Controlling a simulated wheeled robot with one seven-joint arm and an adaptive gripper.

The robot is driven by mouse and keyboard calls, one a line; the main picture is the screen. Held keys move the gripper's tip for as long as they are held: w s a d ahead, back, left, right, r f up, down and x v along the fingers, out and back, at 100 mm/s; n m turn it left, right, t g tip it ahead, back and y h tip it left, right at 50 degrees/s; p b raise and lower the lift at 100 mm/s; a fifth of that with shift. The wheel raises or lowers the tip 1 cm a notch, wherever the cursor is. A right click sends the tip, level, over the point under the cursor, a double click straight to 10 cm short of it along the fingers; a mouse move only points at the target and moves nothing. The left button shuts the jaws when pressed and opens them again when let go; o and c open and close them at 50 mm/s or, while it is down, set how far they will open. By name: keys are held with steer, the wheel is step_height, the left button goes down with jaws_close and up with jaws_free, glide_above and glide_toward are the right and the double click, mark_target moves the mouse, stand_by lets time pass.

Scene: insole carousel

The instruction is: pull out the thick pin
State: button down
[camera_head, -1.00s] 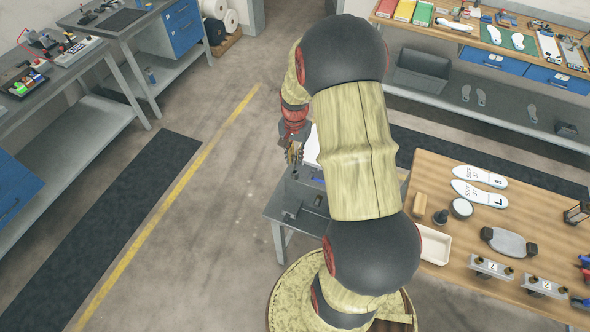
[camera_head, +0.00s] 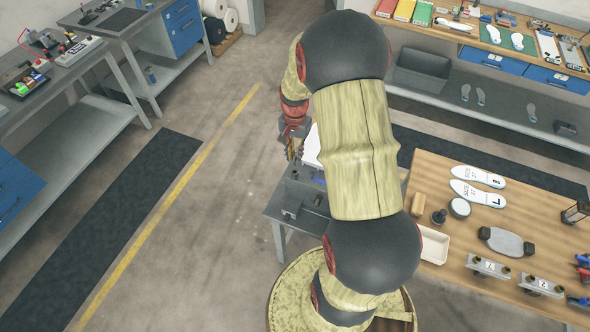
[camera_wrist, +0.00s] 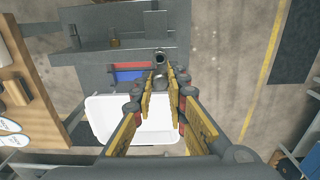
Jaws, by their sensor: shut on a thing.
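My gripper (camera_wrist: 164,84) is shut on a dark grey round piece (camera_wrist: 160,57) with a hollow end, which looks like the thick pin. The fingers hide much of it, and I cannot tell whether its far end still sits in anything. A small brass-coloured pin (camera_wrist: 115,43) stands on the grey surface, apart from my fingers.
A white open tray (camera_wrist: 103,118) lies under my fingers, beside red (camera_wrist: 130,76) and blue (camera_wrist: 132,66) panels. A wooden table (camera_head: 456,290) with insoles, a cream tray (camera_head: 433,245) and metal blocks stands at the right. The floor left of the stand is clear.

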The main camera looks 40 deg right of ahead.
mark_target(295, 154)
steer(key=shift+r+p, duration=1.45)
steer(key=shift+r, duration=1.15)
